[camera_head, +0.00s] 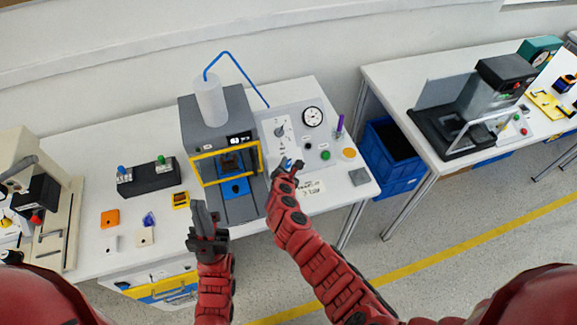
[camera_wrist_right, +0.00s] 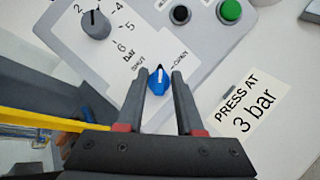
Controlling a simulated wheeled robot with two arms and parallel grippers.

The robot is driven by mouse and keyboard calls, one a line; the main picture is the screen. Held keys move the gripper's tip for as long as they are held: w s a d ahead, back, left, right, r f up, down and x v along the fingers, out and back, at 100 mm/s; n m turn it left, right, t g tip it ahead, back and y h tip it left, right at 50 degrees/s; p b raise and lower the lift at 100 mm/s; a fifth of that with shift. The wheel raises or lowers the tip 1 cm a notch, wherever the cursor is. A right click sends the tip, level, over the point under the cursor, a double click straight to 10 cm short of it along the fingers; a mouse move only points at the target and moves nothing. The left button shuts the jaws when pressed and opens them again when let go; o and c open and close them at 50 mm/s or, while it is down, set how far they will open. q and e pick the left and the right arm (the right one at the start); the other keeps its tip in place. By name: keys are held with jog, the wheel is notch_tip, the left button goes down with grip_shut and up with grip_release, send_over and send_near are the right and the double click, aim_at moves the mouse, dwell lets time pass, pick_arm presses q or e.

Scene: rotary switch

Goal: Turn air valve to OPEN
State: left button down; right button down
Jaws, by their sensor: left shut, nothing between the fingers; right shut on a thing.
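The air valve is a small blue knob (camera_wrist_right: 159,82) with a white pointer line, on the sloping grey control panel (camera_head: 268,126). In the right wrist view it sits between the two fingers of my right gripper (camera_wrist_right: 161,76), which is shut on it. The white line points up in that view, between two small labels that are hard to read. In the head view my right gripper (camera_head: 288,163) is at the panel's lower left and partly covers the knob. My left gripper (camera_head: 201,205) is shut and empty, in front of the press.
A grey press (camera_head: 220,140) with yellow guard stands left of the panel. The panel carries a numbered dial knob (camera_wrist_right: 96,24), a gauge (camera_head: 312,116), a black button (camera_wrist_right: 181,14) and a green button (camera_wrist_right: 230,11). A "PRESS AT 3 bar" label (camera_wrist_right: 249,108) lies beside them.

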jog(key=m+g+h+b, duration=0.1)
jog(key=m, duration=0.2)
jog(key=shift+f, duration=0.15)
jog(key=shift+m+g+h+b, duration=0.5)
jog(key=shift+m+g+b, duration=0.7)
jog(key=shift+m, duration=1.1)
jog(key=c, duration=0.8)
grip_release()
jog(key=shift+c, duration=0.2)
jog(key=shift+a+r, duration=0.1)
jog(key=shift+r, duration=0.2)
